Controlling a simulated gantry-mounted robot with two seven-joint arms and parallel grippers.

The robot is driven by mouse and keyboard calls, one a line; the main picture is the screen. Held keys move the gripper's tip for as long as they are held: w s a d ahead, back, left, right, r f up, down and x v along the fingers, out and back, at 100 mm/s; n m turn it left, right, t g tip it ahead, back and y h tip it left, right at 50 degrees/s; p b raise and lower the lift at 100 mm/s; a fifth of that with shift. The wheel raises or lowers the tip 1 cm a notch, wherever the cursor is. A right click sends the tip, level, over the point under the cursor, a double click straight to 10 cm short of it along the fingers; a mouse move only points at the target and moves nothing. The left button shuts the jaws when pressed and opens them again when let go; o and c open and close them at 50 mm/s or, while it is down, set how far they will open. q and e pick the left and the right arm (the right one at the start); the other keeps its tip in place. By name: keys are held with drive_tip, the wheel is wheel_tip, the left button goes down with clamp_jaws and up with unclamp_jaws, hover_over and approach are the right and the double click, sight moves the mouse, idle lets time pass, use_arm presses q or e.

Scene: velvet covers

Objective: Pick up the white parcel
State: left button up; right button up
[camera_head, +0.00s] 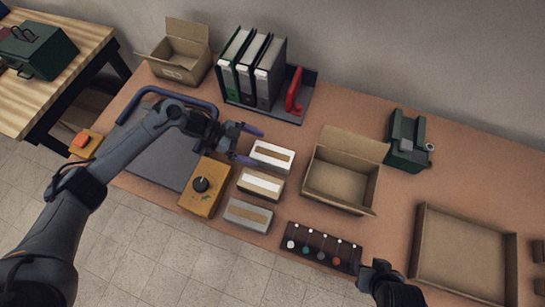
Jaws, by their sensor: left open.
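The white parcel (282,165), a small box with a brown band on top, lies on the brown table (395,200) near the middle. It is the farthest of three similar parcels in a column. My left gripper (254,146) is open at the parcel's left end, with its purple fingers spread; I cannot tell whether they touch it. A cream parcel (261,184) with a pale band and a grey parcel (248,214) lie nearer to me. My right gripper (372,272) shows only partly at the bottom edge, and its jaws are unclear.
An open cardboard box (338,186) stands right of the parcels. Binders (254,68) stand behind. An orange control box (205,186) with a black knob lies left, a dark knob panel (322,247) in front. A shallow cardboard tray (463,254) and a green device (408,140) are at right.

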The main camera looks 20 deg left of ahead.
sight(272, 153)
use_arm(q)
drive_tip(key=shift+x, duration=2.95)
drive_tip(key=shift+a+f, duration=0.1)
drive_tip(key=shift+f, duration=0.1)
drive_tip(key=shift+w, duration=0.1)
drive_tip(key=c, duration=1.3)
